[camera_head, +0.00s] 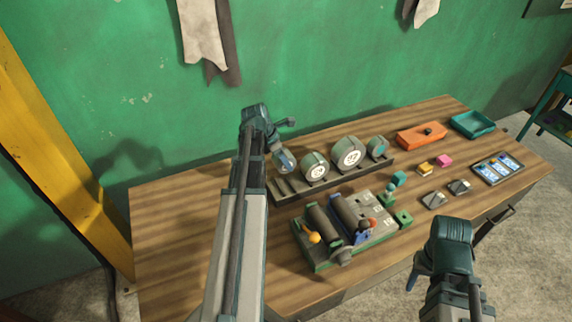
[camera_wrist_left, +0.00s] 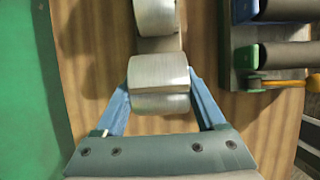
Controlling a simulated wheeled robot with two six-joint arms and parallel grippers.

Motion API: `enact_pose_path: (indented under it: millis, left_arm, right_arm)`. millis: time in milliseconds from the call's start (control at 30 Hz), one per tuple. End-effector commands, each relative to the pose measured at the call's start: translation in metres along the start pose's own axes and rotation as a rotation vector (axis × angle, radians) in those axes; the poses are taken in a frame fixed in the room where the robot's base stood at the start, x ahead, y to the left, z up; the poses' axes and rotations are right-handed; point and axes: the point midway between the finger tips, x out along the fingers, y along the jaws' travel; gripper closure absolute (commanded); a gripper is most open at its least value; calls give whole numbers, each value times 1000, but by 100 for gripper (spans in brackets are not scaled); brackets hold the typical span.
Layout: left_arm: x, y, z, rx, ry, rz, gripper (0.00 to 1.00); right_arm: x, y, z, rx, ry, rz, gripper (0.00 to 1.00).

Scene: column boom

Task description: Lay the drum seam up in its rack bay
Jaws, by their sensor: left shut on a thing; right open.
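My left gripper (camera_head: 284,160) is shut on a grey metal drum, seen between its blue fingers in the left wrist view (camera_wrist_left: 158,78). In the head view it is at the left end of the dark rack (camera_head: 288,188), above or in a bay there; I cannot tell whether the drum touches the rack. A darker band crosses the held drum's near side; I cannot tell whether it is the seam. Three other drums with green ends, (camera_head: 315,167), (camera_head: 347,154) and (camera_head: 377,148), sit along the rack. My right gripper (camera_head: 417,274) is open and empty at the table's front.
A green-framed fixture with dark rollers (camera_head: 321,225) stands in front of the rack. An orange tray (camera_head: 421,137), a teal tray (camera_head: 472,125) and a panel with blue labels (camera_head: 497,169) lie at right. The table's left is clear.

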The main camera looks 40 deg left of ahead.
Motion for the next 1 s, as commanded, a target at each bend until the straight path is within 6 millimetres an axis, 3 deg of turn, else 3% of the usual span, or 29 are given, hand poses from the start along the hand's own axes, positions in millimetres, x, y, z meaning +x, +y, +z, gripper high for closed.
enact_pose_path:
  millis: [467,1000]
  left_arm:
    - [7,2,-2,0,0,0,92]
    - [52,3,-21,1,0,0,92]
  right_arm:
    - [7,-1,0,0,0,0,50]
    - [56,-5,-3,2,0,0,50]
